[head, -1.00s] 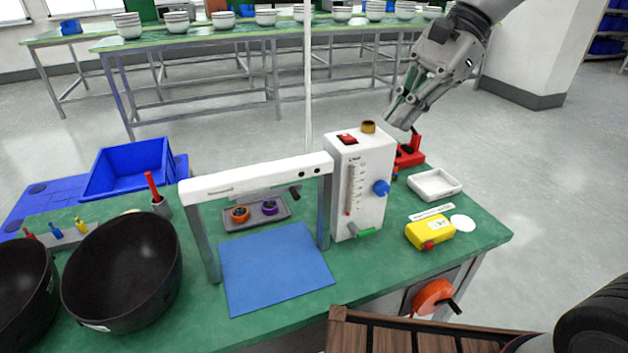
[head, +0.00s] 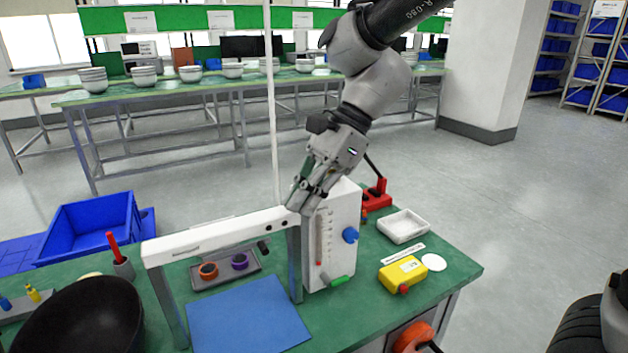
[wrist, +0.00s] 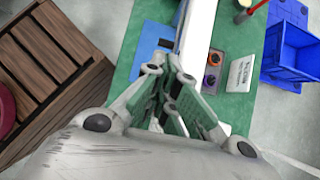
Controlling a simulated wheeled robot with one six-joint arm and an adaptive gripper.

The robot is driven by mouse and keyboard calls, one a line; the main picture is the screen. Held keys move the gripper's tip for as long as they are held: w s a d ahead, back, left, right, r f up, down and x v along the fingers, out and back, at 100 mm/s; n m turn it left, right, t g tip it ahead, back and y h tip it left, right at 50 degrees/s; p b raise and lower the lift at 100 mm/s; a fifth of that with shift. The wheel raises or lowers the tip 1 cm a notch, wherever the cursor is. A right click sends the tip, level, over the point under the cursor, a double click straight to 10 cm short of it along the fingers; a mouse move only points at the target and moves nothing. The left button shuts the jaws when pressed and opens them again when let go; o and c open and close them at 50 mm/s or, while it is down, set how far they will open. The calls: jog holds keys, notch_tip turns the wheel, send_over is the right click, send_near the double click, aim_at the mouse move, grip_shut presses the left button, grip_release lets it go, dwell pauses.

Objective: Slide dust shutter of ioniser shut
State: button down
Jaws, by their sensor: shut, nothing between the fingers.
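The ioniser (head: 215,234) is a white bar on two grey legs, standing over a blue mat (head: 250,318). A black knob (head: 263,247) sticks out under its right part; I cannot tell how far the dust shutter is open. My gripper (head: 298,202) is shut and empty, above the right end of the bar and in front of the top of the white flow-meter box (head: 335,240). In the wrist view my gripper (wrist: 172,80) covers part of the white bar (wrist: 198,35), which runs away from the fingers. I cannot tell whether the fingers touch it.
A grey tray (head: 225,280) with an orange and a purple ring lies behind the bar. A black bowl (head: 85,320), a red-handled tool in a cup (head: 122,266), a yellow device (head: 402,274), a white tray (head: 402,225) and a red stand (head: 376,197) are around it.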

jog(key=x, duration=0.7)
jog(key=shift+f, duration=0.2)
jog(key=shift+a, duration=0.1)
jog(key=s+a, duration=0.4)
jog(key=a, duration=0.2)
jog(key=shift+a, duration=0.2)
jog(key=shift+r, duration=0.1)
jog(key=v, duration=1.4)
